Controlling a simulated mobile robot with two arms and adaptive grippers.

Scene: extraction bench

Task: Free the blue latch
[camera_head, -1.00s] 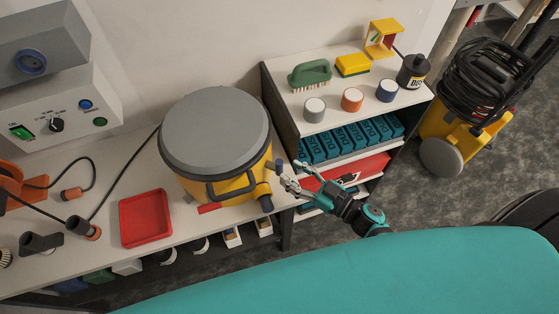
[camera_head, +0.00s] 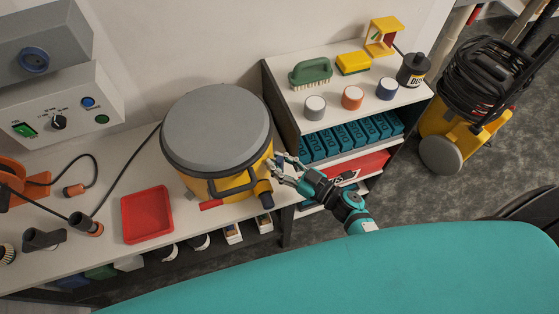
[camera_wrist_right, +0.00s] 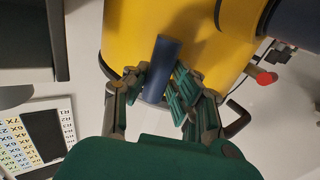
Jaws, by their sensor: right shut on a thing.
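The blue latch (camera_wrist_right: 166,52) is a dark blue bar on the side of the yellow drum (camera_wrist_right: 205,40). In the right wrist view it lies between the two fingers of my right gripper (camera_wrist_right: 168,88), which is shut on it. In the head view the drum (camera_head: 232,187) stands on the bench with its round grey lid (camera_head: 216,127) on top. My right gripper (camera_head: 279,170) reaches the drum's right side from the lower right, and its fingers partly hide the latch there. A red latch (camera_head: 211,205) shows at the drum's front; it also shows in the right wrist view (camera_wrist_right: 266,77). My left gripper is out of view.
A dark hose port (camera_head: 265,196) sticks out close below my right gripper. A black handle (camera_head: 233,188) is on the drum's front. A red tray (camera_head: 147,213) lies to the left. A shelf unit (camera_head: 292,109) with cans and a brush stands to the right.

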